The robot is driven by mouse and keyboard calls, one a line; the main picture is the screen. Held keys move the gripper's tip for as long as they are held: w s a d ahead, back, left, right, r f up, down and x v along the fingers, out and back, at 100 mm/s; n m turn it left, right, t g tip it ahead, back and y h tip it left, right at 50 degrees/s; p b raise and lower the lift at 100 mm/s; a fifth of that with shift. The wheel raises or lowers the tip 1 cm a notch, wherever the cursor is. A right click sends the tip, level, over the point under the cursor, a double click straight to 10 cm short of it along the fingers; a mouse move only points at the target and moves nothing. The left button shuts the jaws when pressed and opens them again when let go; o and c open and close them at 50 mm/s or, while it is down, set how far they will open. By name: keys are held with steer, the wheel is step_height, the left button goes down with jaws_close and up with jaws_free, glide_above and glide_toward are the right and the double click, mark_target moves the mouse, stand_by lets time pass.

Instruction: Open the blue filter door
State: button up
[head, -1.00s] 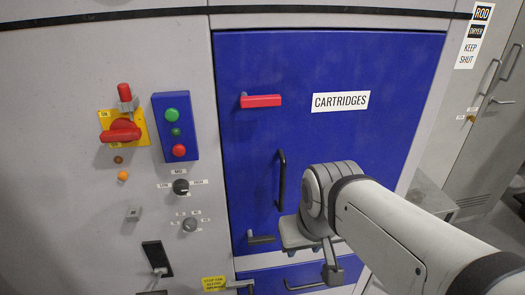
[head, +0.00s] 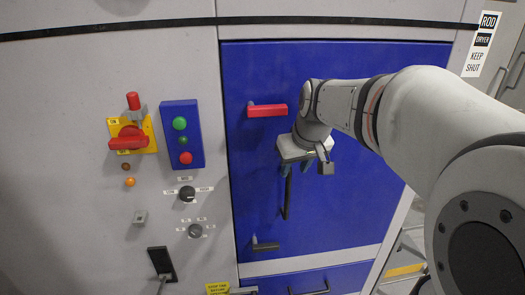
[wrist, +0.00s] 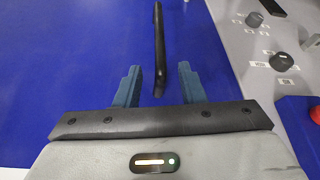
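The blue filter door (head: 255,75) is shut in the grey cabinet front. It has a red latch handle (head: 267,110) at the upper left and a dark latch handle (head: 265,246) at the lower left, both lying level. A black upright bar handle (head: 286,200) lies between them; its upper part is hidden behind my gripper (head: 305,170). In the wrist view, my gripper (wrist: 158,75) is open, with blue fingers on either side of the bar handle (wrist: 160,45) in the picture. I cannot tell whether the bar is within finger depth.
Left of the door are a red rotary switch (head: 130,138) on a yellow plate, a blue button box (head: 182,135) and several knobs. A lower blue panel (head: 275,284) has its own handle. A grey cabinet (head: 510,95) stands at the right.

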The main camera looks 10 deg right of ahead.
mark_target(290, 178)
steer(key=p+x, duration=0.1)
steer(key=x, duration=0.6)
steer(key=shift+w+f, duration=0.1)
steer(key=shift+f, duration=0.2)
steer(key=shift+c, duration=0.5)
jaws_close()
